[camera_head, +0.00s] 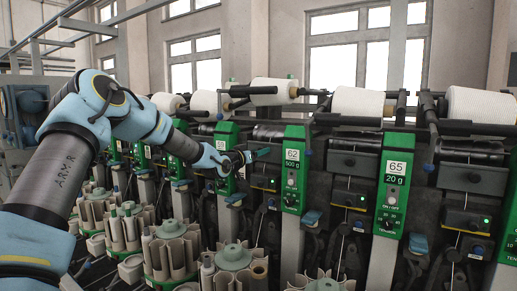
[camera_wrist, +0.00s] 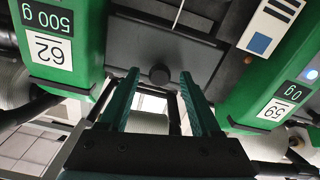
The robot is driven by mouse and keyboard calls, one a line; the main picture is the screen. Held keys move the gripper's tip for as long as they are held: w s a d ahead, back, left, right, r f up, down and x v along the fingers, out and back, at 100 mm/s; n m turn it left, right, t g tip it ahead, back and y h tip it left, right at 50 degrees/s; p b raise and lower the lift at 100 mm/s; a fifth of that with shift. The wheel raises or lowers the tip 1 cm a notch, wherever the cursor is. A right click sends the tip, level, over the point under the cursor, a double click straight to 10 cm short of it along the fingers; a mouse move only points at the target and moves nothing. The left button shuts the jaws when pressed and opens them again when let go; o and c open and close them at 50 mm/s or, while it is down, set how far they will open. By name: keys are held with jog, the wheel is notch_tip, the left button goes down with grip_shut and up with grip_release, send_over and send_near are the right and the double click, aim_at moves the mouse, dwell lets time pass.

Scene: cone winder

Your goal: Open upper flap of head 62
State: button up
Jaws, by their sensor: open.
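The green panel of head 62 (camera_head: 293,170) stands in the middle of the head view, with its label reading 62 and 500 g. My gripper (camera_head: 262,153) is just left of this panel, in front of the dark unit. In the wrist view the picture is turned over, and the 62 panel (camera_wrist: 62,45) is at the left. A dark grey flap (camera_wrist: 135,42) with a round black knob (camera_wrist: 159,75) lies between the 62 and 59 panels. My open gripper (camera_wrist: 158,82) has its two green fingers on either side of the knob; I cannot tell whether they touch it.
The 59 panel (camera_wrist: 275,100) stands close to the right in the wrist view. The 65 panel (camera_head: 393,190) is right of head 62. White yarn cones (camera_head: 275,91) line the top. Bobbin magazines (camera_head: 235,262) stand in front, below my arm.

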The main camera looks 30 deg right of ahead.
jog(key=shift+w+d, duration=0.1)
jog(key=shift+d, duration=0.1)
grip_shut()
dwell(0.5)
dwell(0.9)
